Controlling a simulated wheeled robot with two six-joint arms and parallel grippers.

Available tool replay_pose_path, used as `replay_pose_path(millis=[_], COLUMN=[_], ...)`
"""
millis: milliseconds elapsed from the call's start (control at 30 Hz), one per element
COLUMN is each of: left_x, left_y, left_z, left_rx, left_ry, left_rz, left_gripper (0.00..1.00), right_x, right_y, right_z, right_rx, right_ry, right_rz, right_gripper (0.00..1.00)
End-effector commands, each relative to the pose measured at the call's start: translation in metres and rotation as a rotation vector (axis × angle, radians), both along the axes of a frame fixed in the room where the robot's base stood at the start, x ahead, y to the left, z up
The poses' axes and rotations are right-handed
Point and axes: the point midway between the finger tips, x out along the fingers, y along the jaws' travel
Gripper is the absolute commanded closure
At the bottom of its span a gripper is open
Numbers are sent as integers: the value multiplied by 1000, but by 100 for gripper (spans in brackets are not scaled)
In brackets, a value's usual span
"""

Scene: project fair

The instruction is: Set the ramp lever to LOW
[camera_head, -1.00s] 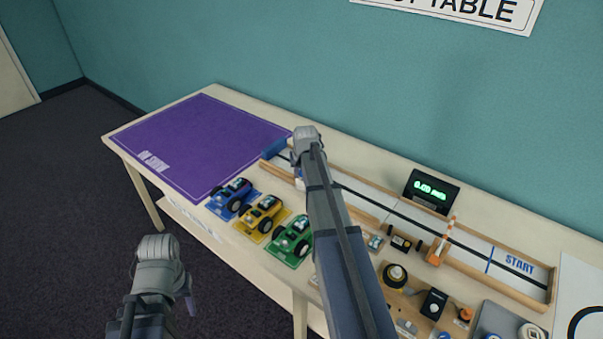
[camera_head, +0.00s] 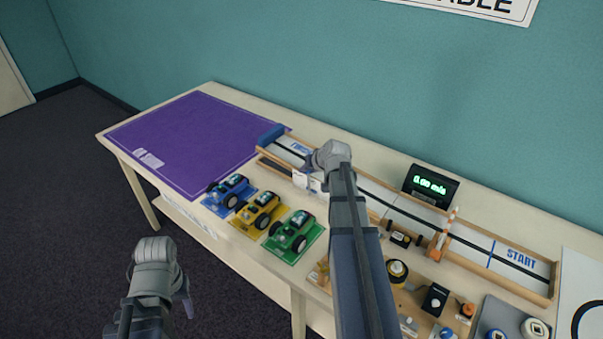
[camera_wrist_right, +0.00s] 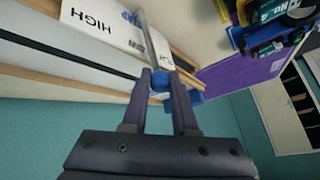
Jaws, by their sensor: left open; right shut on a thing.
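In the right wrist view, the ramp lever shows as a thin metal rod with a blue knob (camera_wrist_right: 158,82). My right gripper (camera_wrist_right: 170,78) is shut on this knob, with one finger on each side. A white plate (camera_wrist_right: 100,25) by the rod carries the word HIGH, seen upside down; other lettering on it is only partly readable. In the head view, my right gripper (camera_head: 309,165) is over the left part of the track, beside the white plate (camera_head: 306,181); the lever is mostly hidden there. My left gripper (camera_head: 187,298) is open and empty at lower left, off the table.
The wooden-railed track (camera_head: 400,205) runs along the table's back, with a blue block (camera_head: 270,134) at its left end. Blue (camera_head: 229,191), yellow (camera_head: 257,210) and green (camera_head: 291,235) cars stand in front. A display (camera_head: 430,186) stands behind.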

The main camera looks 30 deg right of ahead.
Motion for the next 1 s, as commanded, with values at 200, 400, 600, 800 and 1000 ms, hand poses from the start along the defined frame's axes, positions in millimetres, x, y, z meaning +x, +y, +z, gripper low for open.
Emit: replay_pose_path(millis=[200,400,600,800,1000], left_x=[0,0,0,0,0], left_y=[0,0,0,0,0], left_z=[-14,-13,-13,-13,-13], left_rx=[0,0,0,0,0], left_ry=[0,0,0,0,0], left_rz=[0,0,0,0,0], left_gripper=[50,50,50,50,50], right_x=[-13,-12,-12,-11,-11], right_y=[-3,-4,-4,-4,-4], right_z=[-2,-1,-1,-1,0], right_rx=[34,35,36,36,36], right_ry=[-76,-82,-82,-84,-85], right_rz=[1,4,3,2,2], right_gripper=[100,100,66,44,44])
